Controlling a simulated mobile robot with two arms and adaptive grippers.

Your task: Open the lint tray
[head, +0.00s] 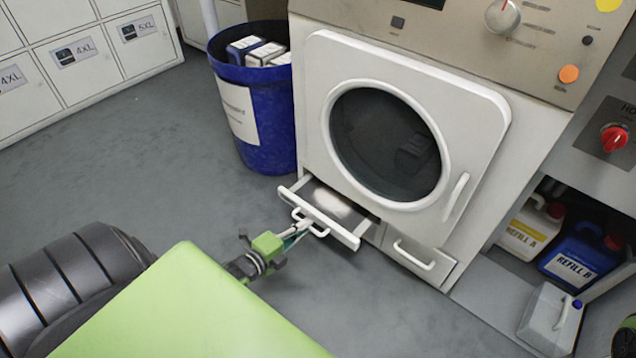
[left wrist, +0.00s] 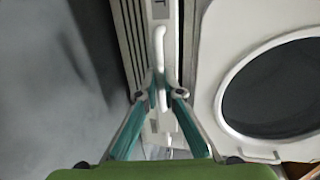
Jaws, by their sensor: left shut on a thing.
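The lint tray (head: 344,234) is a white drawer low on the dryer, under the round door. It stands pulled out, and pale grey lint (head: 322,203) shows inside it. My left gripper (head: 299,228) is at the tray's white bar handle (head: 318,231), shut on it. In the left wrist view the two teal fingers (left wrist: 163,97) close on the handle (left wrist: 160,45) from both sides. Part of a label shows on the tray front above the handle. My right gripper is not in view.
The dryer's round glass door (head: 385,145) is closed above the tray. A second drawer (head: 418,262) to the right is shut. A blue bin (head: 265,130) with boxes stands left. Refill jugs (head: 574,250) and a grey container (head: 549,318) are at right. Floor before the tray is clear.

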